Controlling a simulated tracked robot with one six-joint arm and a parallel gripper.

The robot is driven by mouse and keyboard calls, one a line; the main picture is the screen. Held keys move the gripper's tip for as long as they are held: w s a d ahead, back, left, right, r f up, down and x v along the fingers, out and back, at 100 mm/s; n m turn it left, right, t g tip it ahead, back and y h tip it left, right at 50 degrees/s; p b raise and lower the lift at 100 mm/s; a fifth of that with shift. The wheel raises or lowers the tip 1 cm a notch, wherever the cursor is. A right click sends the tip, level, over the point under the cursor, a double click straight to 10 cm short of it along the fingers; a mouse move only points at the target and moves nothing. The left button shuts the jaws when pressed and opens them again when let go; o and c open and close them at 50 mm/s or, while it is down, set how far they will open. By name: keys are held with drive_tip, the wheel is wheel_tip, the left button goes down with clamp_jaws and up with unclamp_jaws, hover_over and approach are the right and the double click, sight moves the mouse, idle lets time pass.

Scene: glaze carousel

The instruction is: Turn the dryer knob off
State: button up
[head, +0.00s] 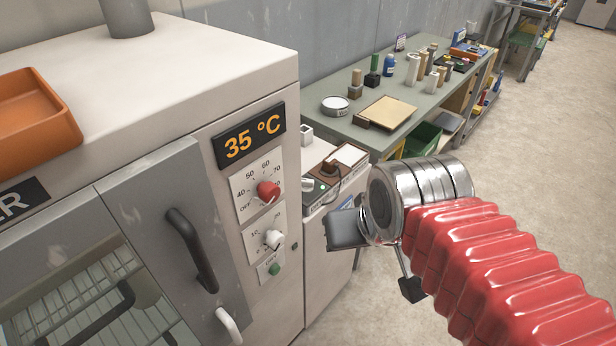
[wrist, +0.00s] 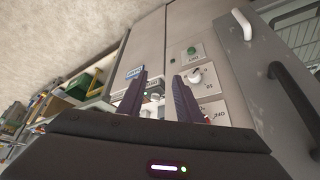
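The dryer (head: 190,80) is a pale cabinet at the left in the head view, with an orange "35 °C" display (head: 250,137). Its red knob (head: 268,191) sits below the display on a white dial plate marked OFF, 40, 50, 60, 70. The exact way it points is too small to tell. My gripper (wrist: 158,80) has two dark fingers apart with nothing between them. In the head view it is right of the red knob and clear of the panel.
A white knob (head: 272,239) and a green button (head: 274,268) lie below the red knob. Dark (head: 192,250) and white (head: 229,325) handles stick out on the left. A low cabinet with a small device (head: 318,190) and a cluttered green bench (head: 420,100) stand behind. The right floor is clear.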

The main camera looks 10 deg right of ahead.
drive_tip(key=w+r+m+g, duration=0.1)
drive_tip(key=w+r+m, duration=0.2)
drive_tip(key=w+m, duration=0.3)
drive_tip(key=m+g+y, duration=0.3)
drive_tip(key=m+y, duration=0.1)
drive_tip(key=m, duration=1.2)
hover_over(307, 180)
drive_tip(key=s+d, duration=0.3)
drive_tip(key=d, duration=0.3)
wheel_tip(307, 180, down, 7)
drive_tip(key=shift+w+a, duration=0.25)
drive_tip(key=x, duration=1.4)
drive_tip(key=shift+w, duration=0.1)
